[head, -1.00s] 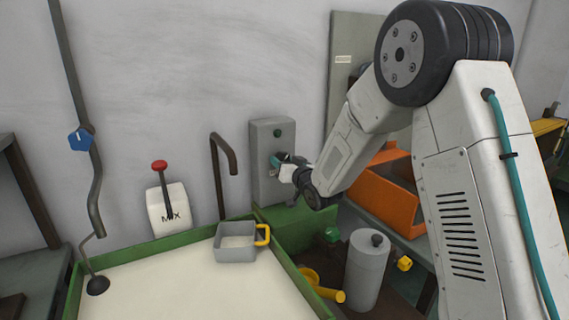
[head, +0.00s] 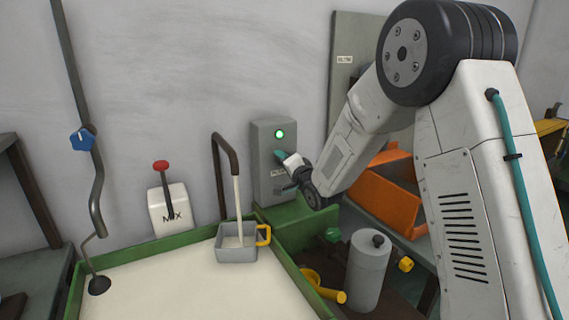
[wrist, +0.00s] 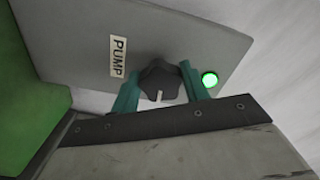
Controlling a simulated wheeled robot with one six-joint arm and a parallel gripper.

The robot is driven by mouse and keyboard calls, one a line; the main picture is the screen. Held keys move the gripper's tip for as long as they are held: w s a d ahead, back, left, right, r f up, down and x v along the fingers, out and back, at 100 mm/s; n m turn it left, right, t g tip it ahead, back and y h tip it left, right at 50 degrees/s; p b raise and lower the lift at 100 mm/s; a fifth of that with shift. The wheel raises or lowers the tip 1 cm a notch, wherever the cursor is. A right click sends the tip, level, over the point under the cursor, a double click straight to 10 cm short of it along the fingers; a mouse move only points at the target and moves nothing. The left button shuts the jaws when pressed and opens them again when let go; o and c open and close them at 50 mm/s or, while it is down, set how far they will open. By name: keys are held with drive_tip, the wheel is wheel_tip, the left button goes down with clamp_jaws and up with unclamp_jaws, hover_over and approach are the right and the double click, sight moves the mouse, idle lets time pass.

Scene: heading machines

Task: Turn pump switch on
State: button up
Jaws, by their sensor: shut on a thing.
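The grey pump switch box (head: 265,180) stands against the wall behind the green-rimmed tank. Its lamp (head: 279,134) glows green, also in the wrist view (wrist: 210,79). In the wrist view the box carries a PUMP label (wrist: 118,57) and a dark knob (wrist: 158,82). My gripper (wrist: 158,90) has its teal fingers on either side of the knob, shut on it. In the head view my gripper (head: 283,164) is at the box front and hides the knob. White liquid (head: 239,205) runs from the brown bent spout (head: 232,152) into a grey cup (head: 237,254) with a yellow handle.
A MIX box (head: 170,212) with a red-topped lever is left of the spout. A grey canister (head: 367,268) and orange bins (head: 385,195) are at right. The tank (head: 190,290) holds pale liquid. A rod with a blue knob (head: 82,139) hangs at left.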

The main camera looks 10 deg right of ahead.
drive_tip(key=shift+m, duration=0.6)
drive_tip(key=o, duration=1)
drive_tip(key=shift+d, duration=0.1)
drive_tip(key=v, duration=0.8)
drive_tip(key=shift+r, duration=0.1)
